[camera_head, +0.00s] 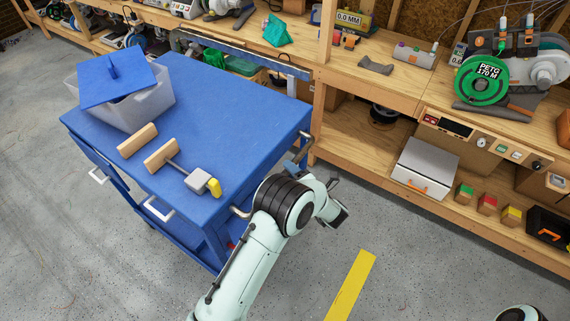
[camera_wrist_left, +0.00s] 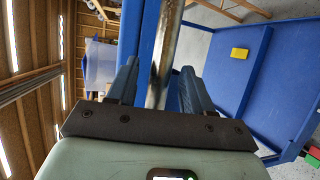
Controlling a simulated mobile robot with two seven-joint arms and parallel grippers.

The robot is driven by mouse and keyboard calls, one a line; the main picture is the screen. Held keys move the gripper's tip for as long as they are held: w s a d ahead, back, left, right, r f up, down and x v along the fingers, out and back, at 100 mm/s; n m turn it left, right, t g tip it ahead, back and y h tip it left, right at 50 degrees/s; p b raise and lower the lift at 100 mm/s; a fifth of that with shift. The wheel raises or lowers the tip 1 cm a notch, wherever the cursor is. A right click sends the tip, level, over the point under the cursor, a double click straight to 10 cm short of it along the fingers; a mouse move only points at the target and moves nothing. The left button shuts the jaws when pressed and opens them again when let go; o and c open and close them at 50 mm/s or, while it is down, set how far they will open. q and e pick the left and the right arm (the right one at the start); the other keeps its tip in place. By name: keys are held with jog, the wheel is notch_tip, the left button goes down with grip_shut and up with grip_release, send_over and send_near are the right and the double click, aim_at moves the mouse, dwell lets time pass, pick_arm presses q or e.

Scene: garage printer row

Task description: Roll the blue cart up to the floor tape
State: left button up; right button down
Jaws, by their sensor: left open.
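The blue cart (camera_head: 245,105) stands at the left, along the workbench. Its metal handle (camera_head: 240,212) is on the side facing the tape, mostly hidden behind my left arm. The yellow floor tape (camera_head: 350,288) lies on the concrete to the right of the cart, with a gap between them. My left gripper (camera_head: 299,156) is at the handle, partly hidden by its own wrist. In the left wrist view its open fingers (camera_wrist_left: 160,88) stand on either side of the metal handle bar (camera_wrist_left: 166,45); contact cannot be told. My right gripper is out of view.
The wooden workbench (camera_head: 365,82) runs close behind the cart and along the right. Bare concrete surrounds the tape.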

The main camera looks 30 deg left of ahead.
pick_arm(q)
jog(key=x, duration=0.4)
jog(key=shift+p, duration=0.35)
grip_shut()
